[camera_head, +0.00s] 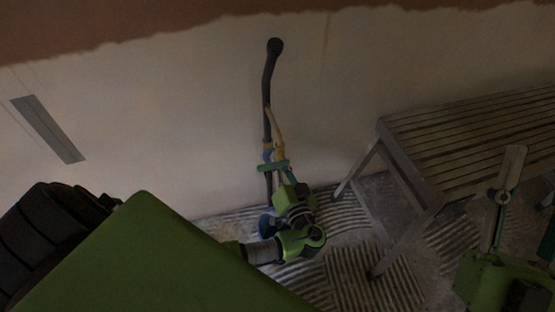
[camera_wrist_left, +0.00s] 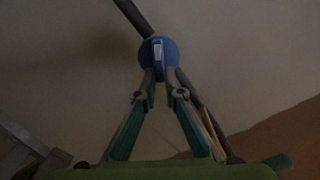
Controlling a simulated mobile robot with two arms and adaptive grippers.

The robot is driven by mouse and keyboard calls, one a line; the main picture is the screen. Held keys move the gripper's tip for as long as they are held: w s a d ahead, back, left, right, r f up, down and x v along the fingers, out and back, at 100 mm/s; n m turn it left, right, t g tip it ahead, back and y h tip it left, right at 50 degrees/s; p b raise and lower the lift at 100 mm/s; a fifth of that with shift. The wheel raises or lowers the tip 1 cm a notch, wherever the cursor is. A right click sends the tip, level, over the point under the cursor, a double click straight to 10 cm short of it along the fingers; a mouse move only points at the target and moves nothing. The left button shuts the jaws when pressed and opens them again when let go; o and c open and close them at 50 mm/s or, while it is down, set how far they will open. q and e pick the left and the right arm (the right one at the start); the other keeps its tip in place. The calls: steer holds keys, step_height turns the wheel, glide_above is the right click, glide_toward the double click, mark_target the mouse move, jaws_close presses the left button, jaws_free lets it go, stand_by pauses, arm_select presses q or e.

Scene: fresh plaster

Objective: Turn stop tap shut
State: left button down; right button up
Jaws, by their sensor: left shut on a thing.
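The stop tap shows as a small blue part (camera_head: 267,153) on a dark pipe (camera_head: 267,90) that runs down the wall. In the left wrist view the tap is a round blue knob (camera_wrist_left: 158,65) with a pale raised bar across its face. My left gripper (camera_head: 274,153) reaches it from below and is shut on it. My right gripper (camera_head: 513,150) is at the lower right, pointing up, away from the tap. Its finger gap is not clear.
A slatted bench (camera_head: 470,140) stands right of the tap, its metal legs near my left arm. The floor (camera_head: 370,270) is ridged. A grey plate (camera_head: 48,130) is on the pale wall at left. Open wall lies around the pipe.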

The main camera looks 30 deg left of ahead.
steer(key=w+d+f+g+h+p, duration=0.1)
steer(key=w+f+g+h+p, duration=0.1)
steer(key=f+g, duration=0.65)
steer(key=w+d+f+g+h+p, duration=0.1)
steer(key=f+g+h+p, duration=0.2)
steer(key=f, duration=1)
arm_select(q)
steer(key=shift+s+a+f+m+p, duration=0.15)
steer(key=shift+f+m+p, duration=0.45)
steer(key=shift+m, duration=4.4)
steer(key=shift+s+a+f+m+p, duration=0.15)
steer(key=shift+f+m+p, duration=0.4)
steer(key=shift+m, duration=4.45)
steer(key=shift+s+a+f+m+p, duration=0.25)
steer(key=shift+f+m, duration=0.65)
steer(key=shift+m, duration=4.1)
arm_select(e)
steer(key=s+d+f+g, duration=0.2)
steer(key=s+f+g, duration=0.2)
steer(key=s, duration=0.3)
steer(key=s+d+f+m+g+h, duration=0.1)
steer(key=s+d+f+g, duration=0.2)
steer(key=s+f+g, duration=0.2)
steer(key=shift+s+f, duration=1.05)
steer(key=shift+f, duration=0.1)
arm_select(q)
steer(key=shift+d, duration=0.2)
